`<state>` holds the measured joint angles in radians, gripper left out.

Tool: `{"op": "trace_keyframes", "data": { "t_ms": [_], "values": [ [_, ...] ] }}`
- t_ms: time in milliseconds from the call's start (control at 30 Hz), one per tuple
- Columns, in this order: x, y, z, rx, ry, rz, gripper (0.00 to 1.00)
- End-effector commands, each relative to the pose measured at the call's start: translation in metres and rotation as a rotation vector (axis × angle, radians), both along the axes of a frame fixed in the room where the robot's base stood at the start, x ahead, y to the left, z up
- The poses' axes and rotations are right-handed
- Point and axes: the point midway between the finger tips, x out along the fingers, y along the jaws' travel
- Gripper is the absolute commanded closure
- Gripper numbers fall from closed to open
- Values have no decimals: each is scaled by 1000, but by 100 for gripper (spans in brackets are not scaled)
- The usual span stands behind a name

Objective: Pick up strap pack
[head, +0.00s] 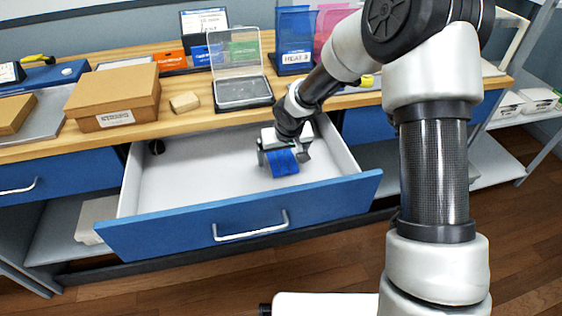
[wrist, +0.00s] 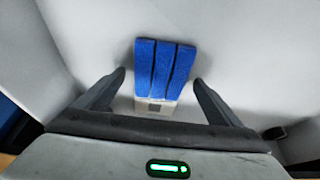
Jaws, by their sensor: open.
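The strap pack (wrist: 164,68) is a set of blue straps with a pale end piece. It lies on the white floor of the open drawer (head: 200,180), and its blue part also shows in the head view (head: 285,162). My gripper (wrist: 159,80) is open, with one finger on each side of the pack in the wrist view. The fingers look apart from the straps, with a gap on both sides. In the head view my gripper (head: 284,155) is inside the drawer, over the pack, and hides part of it. I cannot tell its exact height above the drawer floor.
The drawer's blue front (head: 240,220) and its side walls surround my gripper. A small dark round thing (head: 156,147) is at the drawer's back left. On the worktop stand a cardboard box (head: 115,97) labelled STRAPS and a clear-lidded case (head: 241,92). The drawer's left half is mostly clear.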

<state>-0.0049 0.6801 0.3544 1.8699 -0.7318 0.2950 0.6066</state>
Motion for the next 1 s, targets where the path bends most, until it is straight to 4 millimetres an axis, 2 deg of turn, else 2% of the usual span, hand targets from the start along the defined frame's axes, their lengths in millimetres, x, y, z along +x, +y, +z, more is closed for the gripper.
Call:
{"op": "trace_keyframes", "data": {
  "t_ms": [567, 833, 1000],
  "values": [
    [0, 0, -3, 0, 0, 1, 12],
    [0, 0, -3, 0, 0, 0, 56],
    [0, 0, -2, 0, 0, 0, 56]
  ]
}}
